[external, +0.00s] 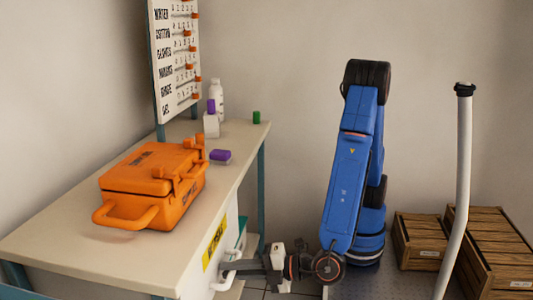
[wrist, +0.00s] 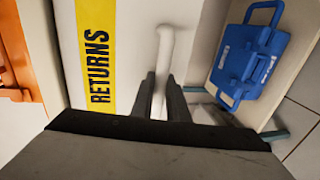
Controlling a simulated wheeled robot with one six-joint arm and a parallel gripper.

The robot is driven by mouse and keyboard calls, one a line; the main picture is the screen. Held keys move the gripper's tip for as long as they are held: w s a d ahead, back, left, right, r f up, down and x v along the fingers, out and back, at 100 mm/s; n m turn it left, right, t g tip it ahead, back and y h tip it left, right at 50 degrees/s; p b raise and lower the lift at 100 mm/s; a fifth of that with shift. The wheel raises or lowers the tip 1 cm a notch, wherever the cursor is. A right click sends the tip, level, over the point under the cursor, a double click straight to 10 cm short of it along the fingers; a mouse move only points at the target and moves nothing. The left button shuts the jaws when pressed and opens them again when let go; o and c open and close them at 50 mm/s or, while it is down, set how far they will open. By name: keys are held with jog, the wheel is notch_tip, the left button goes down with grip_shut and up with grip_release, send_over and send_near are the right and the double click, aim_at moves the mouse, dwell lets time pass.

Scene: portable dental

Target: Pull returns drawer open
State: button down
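The returns drawer has a white front (wrist: 128,20) with a yellow RETURNS label (wrist: 97,55). In the external view the label (external: 215,241) shows at an angle under the tabletop. The drawer's white handle (wrist: 164,48) stands out from the front; in the external view it is the pale loop (external: 222,278) below the label. My gripper (wrist: 161,80) has one dark finger on each side of the handle, and they look pressed against it. In the external view my gripper (external: 228,267) reaches the handle from the right. I cannot tell how far the drawer sits from the bench.
An orange case (external: 150,187) lies on the bench top (external: 60,240), with a purple item (external: 220,155), bottle (external: 217,100) and green item (external: 256,117) behind. A blue case (wrist: 250,60) is below the drawer. Wooden crates (external: 420,240) and a pale post (external: 463,160) stand right.

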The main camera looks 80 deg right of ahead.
jog(key=f+v, duration=0.2)
jog(key=v, duration=1)
jog(key=s+f+v, duration=0.1)
jog(key=f+v, duration=0.2)
jog(key=v, duration=1)
jog(key=shift+s, duration=0.35)
jog(key=shift+f, duration=0.1)
jog(key=c, duration=1.7)
grip_release()
jog(key=shift+v, duration=3.75)
